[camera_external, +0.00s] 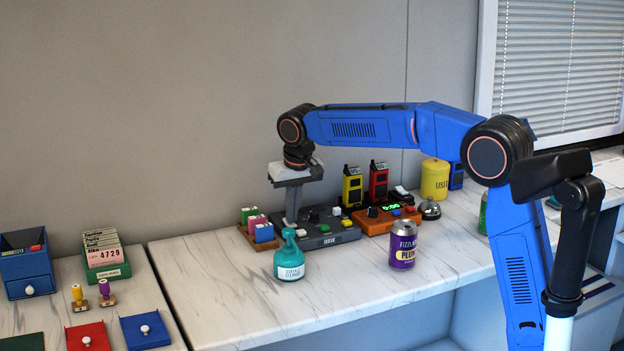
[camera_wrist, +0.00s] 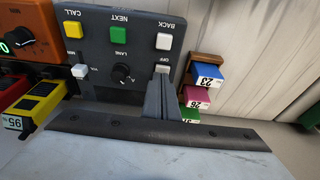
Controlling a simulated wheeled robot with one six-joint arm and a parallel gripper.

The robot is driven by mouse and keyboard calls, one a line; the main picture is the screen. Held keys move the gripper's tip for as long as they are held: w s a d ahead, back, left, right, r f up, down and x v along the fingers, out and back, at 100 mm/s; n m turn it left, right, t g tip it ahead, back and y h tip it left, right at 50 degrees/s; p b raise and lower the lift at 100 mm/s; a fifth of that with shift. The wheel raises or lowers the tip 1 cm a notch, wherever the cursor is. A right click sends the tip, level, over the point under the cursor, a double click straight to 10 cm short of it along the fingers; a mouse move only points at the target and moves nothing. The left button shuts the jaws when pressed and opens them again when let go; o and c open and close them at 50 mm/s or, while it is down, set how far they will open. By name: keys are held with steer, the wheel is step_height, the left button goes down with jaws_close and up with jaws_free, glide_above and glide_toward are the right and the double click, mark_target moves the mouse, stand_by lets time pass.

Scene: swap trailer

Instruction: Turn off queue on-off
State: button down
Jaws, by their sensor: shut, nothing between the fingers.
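The dark grey queue panel (camera_external: 322,238) stands on the marble counter; it fills the upper middle of the wrist view (camera_wrist: 95,40). It has a yellow, a green and a white button, a black lane knob (camera_wrist: 121,72) and two small white switches. One switch (camera_wrist: 162,68) sits beside the printed word OFF, at the panel's right edge in the wrist view. My gripper (camera_wrist: 156,82) is shut and empty, its tips at or just over that switch. The fingers hide part of it, so I cannot tell its position or whether they touch. Outside, my gripper (camera_external: 291,221) points down at the panel's left end.
A teal spray bottle (camera_external: 289,260) stands just in front of the panel. A rack of coloured tickets (camera_external: 263,233) is close on the left. An orange timer box (camera_external: 385,219) adjoins on the right, with yellow and red handsets behind. A purple can (camera_external: 403,246) stands front right.

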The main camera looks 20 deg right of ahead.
steer(key=shift+w+r, duration=0.1)
steer(key=shift+w, duration=0.35)
steer(key=shift+r, duration=0.25)
steer(key=r, duration=0.3)
steer(key=shift+w+r, duration=0.2)
steer(key=shift+r, duration=0.2)
steer(key=s+v, duration=0.2)
steer(key=v, duration=0.7)
steer(key=shift+s, duration=0.1)
